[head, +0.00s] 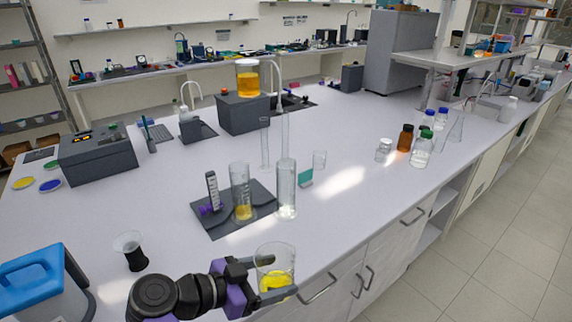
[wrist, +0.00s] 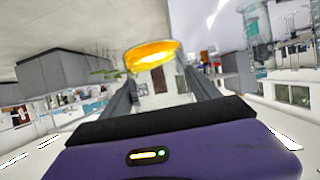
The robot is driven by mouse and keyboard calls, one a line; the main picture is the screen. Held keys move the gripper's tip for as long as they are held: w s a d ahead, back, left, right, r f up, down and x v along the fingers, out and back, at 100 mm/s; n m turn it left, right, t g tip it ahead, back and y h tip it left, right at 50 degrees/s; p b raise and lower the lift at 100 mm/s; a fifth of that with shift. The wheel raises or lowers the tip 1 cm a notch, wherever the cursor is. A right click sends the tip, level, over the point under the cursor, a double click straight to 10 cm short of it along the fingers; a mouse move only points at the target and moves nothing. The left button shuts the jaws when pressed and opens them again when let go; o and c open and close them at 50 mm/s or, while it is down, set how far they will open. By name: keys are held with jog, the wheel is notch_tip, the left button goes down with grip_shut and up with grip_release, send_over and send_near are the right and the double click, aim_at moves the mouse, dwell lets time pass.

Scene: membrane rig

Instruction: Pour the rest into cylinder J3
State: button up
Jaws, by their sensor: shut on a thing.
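My gripper (head: 266,279) is shut on a clear glass beaker (head: 273,257) with yellow liquid in its lower part, held upright near the front edge of the bench. In the wrist view the beaker (wrist: 160,84) sits between the two fingers. Beyond it on a dark mat (head: 218,224) stands a graduated cylinder (head: 240,181) with a little yellow liquid at its bottom. Close to its right is a taller cylinder (head: 286,178) holding clear liquid. I cannot read a J3 mark on either. The beaker is apart from both cylinders.
A dark stand with a scale (head: 212,188) and purple part is left of the cylinders. A thin empty cylinder (head: 265,142) and small beaker (head: 320,159) stand behind. A jar of amber liquid (head: 247,82) sits on a grey box (head: 243,113). Bottles (head: 405,138) stand at right.

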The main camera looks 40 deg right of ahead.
jog(key=f+n+t, duration=0.1)
jog(key=t, duration=0.1)
jog(key=s+f+n+t, duration=0.1)
jog(key=f+n+t, duration=0.1)
jog(key=f+n+t+y, duration=0.1)
jog(key=f+n+t, duration=0.1)
jog(key=shift+s+a, duration=0.25)
jog(key=shift+a, duration=0.1)
jog(key=s+a+f+n+t+y, duration=0.1)
jog(key=s+f+n+t+y, duration=0.1)
jog(key=f+n+t+y, duration=0.2)
jog(key=s+a+f+n+t+y, duration=0.1)
jog(key=s+f+n+t+y, duration=0.2)
jog(key=f+n+y, duration=0.5)
notch_tip(320, 180, down, 3)
jog(key=shift+r+n+t, duration=0.2)
jog(key=shift+n+t, duration=0.5)
jog(key=shift+n, duration=0.1)
jog(key=shift+a, duration=0.15)
jog(key=shift+w+r, duration=0.1)
